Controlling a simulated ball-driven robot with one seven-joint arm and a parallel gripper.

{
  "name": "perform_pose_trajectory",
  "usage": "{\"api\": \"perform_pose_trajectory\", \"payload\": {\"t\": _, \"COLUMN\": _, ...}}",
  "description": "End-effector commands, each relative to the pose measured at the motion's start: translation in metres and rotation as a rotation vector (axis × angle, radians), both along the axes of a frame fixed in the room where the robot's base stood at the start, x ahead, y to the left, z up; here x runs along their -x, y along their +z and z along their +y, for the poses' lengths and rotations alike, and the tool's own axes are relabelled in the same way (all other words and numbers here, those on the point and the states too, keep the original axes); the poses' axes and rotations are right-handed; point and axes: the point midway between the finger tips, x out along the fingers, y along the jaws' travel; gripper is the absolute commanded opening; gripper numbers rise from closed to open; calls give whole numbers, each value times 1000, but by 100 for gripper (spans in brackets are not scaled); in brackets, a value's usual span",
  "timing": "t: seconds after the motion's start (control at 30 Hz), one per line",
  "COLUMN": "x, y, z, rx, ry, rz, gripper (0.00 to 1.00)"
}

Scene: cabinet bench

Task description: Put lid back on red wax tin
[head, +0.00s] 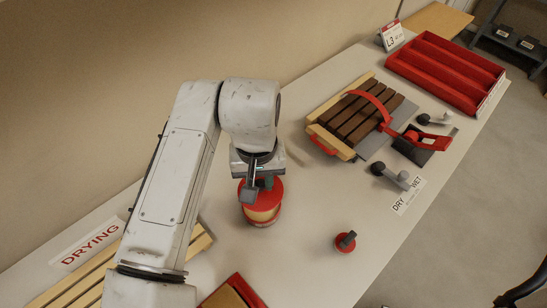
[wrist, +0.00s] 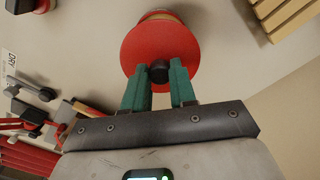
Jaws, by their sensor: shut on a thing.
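My gripper (head: 262,184) points down over the red wax tin (head: 263,214), which has a tan body with red bands and stands on the bench. In the wrist view, my green-padded fingers (wrist: 158,78) are shut on the black knob of the red lid (wrist: 158,42). The lid also shows in the head view (head: 272,190), at the top of the tin and partly hidden by my fingers. Part of the tin (wrist: 160,15) shows past the lid's far edge in the wrist view. I cannot tell whether the lid touches the rim.
A small red round piece with a dark handle (head: 345,242) lies to the right of the tin. A red-edged box (head: 232,291) is at the front.

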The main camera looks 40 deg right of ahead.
Motion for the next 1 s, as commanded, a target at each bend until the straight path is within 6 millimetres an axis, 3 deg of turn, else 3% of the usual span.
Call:
{"api": "perform_pose_trajectory", "payload": {"t": 0.27, "x": 1, "y": -11, "z": 2, "rx": 0, "ry": 7, "rz": 0, "gripper": 0}}
{"api": "perform_pose_trajectory", "payload": {"t": 1.0, "x": 0, "y": -64, "z": 2, "rx": 0, "ry": 5, "rz": 0, "gripper": 0}}
